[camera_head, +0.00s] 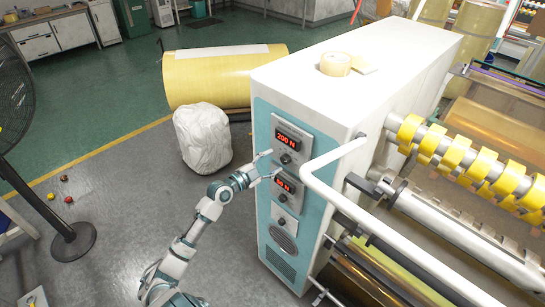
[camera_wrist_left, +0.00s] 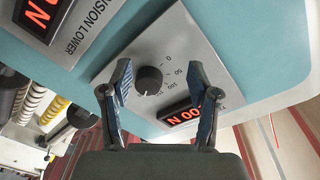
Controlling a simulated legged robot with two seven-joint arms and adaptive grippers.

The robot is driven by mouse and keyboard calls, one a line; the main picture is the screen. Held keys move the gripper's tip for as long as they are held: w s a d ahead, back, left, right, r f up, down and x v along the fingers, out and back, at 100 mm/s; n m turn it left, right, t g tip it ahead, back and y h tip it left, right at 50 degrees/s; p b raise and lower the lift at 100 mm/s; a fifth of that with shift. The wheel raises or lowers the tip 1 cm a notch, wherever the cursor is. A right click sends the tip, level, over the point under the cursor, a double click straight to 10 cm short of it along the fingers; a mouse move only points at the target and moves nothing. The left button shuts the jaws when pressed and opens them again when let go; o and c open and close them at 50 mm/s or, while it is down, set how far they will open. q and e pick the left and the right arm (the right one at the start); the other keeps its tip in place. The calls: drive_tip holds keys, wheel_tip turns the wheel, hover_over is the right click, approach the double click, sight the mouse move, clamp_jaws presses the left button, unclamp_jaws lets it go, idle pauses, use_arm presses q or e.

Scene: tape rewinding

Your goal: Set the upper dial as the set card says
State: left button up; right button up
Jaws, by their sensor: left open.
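The upper dial (camera_head: 286,158) is a round black knob below a red display (camera_head: 288,138) reading 200 N. In the left wrist view, the dial (camera_wrist_left: 149,80) sits beside a printed scale, with its pale mark toward the picture's bottom. My left gripper (camera_head: 273,163) is open and empty in front of the panel, close to the dial. In the left wrist view its two fingers (camera_wrist_left: 160,76) stand either side of the dial; contact cannot be told. The lower display (camera_head: 284,185) is partly hidden by the gripper. I cannot make out a set card. My right gripper is not in view.
The white machine (camera_head: 400,55) carries a tape roll (camera_head: 336,64) on top. A white rail (camera_head: 380,215) juts out right of the panel. A covered sack (camera_head: 202,138) and a large yellow roll (camera_head: 215,80) stand behind my left arm.

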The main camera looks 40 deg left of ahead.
sight(281, 160)
use_arm(q)
drive_tip(key=d, duration=0.1)
drive_tip(key=w+d, duration=0.1)
drive_tip(key=d+r, duration=0.1)
drive_tip(key=shift+w, duration=0.2)
drive_tip(key=d, duration=0.2)
drive_tip(key=shift+d+r, duration=0.3)
drive_tip(key=shift+r, duration=0.05)
drive_tip(key=shift+a, duration=0.3)
drive_tip(key=c, duration=0.3)
drive_tip(key=shift+a+f, duration=0.2)
drive_tip(key=shift+a, duration=0.4)
drive_tip(key=shift+a+f, duration=0.2)
drive_tip(key=shift+a, duration=0.35)
drive_tip(key=c, duration=0.8)
drive_tip(key=shift+a+f, duration=0.1)
drive_tip(key=shift+a, duration=0.25)
clamp_jaws()
drive_tip(key=shift+d, duration=0.3)
drive_tip(key=shift+r, duration=0.25)
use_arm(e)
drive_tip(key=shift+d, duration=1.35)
